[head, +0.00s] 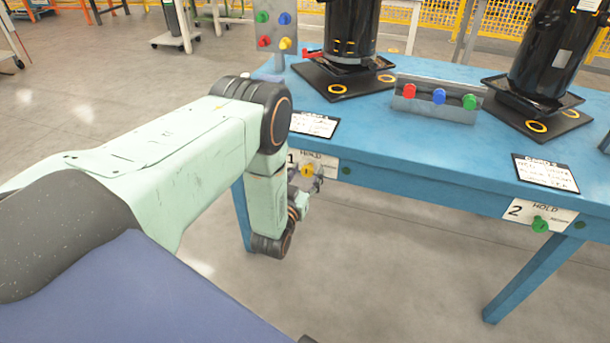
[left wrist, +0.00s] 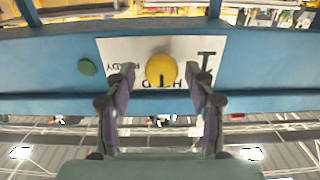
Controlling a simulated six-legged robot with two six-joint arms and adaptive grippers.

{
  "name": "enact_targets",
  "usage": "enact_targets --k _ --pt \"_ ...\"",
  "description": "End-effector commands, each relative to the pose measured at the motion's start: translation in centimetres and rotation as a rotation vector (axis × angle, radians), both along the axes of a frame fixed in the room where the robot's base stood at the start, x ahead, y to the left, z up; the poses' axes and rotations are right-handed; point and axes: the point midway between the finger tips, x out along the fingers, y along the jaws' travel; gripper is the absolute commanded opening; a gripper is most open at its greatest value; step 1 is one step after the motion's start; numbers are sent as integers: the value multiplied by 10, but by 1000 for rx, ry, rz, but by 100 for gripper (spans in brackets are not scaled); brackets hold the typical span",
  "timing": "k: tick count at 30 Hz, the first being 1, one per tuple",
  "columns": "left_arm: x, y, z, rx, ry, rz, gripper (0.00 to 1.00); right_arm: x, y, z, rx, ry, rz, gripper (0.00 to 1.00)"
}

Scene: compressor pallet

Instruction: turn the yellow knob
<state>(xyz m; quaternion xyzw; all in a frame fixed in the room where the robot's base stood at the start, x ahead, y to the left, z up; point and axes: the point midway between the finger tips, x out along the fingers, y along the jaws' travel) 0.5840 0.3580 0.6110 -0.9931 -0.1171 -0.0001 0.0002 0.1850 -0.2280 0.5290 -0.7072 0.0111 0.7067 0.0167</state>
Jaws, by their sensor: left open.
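The yellow knob (head: 307,171) sits on the white "1 HOLD" label (head: 325,163) on the front edge of the blue table. In the left wrist view the picture is upside down and the round yellow knob (left wrist: 161,70) has a dark mark at its lower edge. My left gripper (head: 306,184) is at the knob, in front of the table edge. In the wrist view its two fingers (left wrist: 160,82) are apart, one on each side of the knob, with a gap on both sides. I cannot tell whether the fingertips reach past its face. My right gripper is not in view.
The blue table (head: 400,135) carries black compressors (head: 350,30) on dark plates and a box with red, blue and green knobs (head: 438,97). A green knob (head: 540,225) is on the "2 HOLD" label. A button panel (head: 275,30) stands behind my left arm. Floor is clear before the table.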

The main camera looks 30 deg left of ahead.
Motion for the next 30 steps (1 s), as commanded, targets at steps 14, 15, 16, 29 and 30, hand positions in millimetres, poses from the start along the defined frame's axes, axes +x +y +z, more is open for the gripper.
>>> enact_targets --k 14,15,16,29,30 --pt "0 2 0 0 0 1 21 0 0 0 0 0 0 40" --pt "0 2 0 0 -1 1 17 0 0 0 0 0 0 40" --pt "0 2 0 0 -1 0 15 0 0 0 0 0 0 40" --pt "-1 2 0 32 8 0 1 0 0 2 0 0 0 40" --pt "-1 2 1 46 11 0 1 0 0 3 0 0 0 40"
